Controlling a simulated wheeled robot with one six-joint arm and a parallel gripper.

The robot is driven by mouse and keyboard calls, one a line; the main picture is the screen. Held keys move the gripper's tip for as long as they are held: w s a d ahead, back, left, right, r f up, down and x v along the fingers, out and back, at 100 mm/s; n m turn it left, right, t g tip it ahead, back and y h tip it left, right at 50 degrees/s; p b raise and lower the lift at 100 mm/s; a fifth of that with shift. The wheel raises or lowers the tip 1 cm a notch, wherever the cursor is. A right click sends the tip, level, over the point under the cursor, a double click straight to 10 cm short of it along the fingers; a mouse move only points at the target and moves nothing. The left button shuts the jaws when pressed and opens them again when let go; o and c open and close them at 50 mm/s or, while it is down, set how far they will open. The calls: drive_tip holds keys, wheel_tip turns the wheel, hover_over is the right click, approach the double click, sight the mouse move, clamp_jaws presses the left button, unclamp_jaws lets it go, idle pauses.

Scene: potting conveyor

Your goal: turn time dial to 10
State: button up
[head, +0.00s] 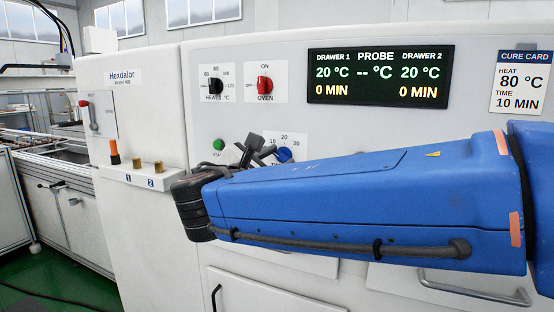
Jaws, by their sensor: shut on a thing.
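The time dial (285,155) is a blue knob on the white oven panel, below a scale with 10, 20 and 30 in view. My gripper (270,152) is shut on the dial from its left side. My blue arm hides the lower part of the dial's plate, and the dial's exact pointer angle cannot be read. The display (380,75) reads 0 MIN and 20 °C for both drawers. The cure card (520,82) at the right reads heat 80 °C, time 10 MIN.
The black heat dial (215,87) and red oven switch (265,84) sit above my gripper. A green button (218,145) is close to its left. A small ledge (150,176) with an orange-topped object and brass pieces stands further left. Drawer handles are below.

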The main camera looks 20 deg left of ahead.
drive_tip(key=shift+m, duration=1.1)
drive_tip(key=o, duration=1.1)
drive_tip(key=shift+s, duration=0.1)
drive_tip(key=s, duration=1.1)
drive_tip(key=s+a, duration=0.1)
drive_tip(key=s, duration=0.5)
drive_tip(key=shift+s+a, duration=0.1)
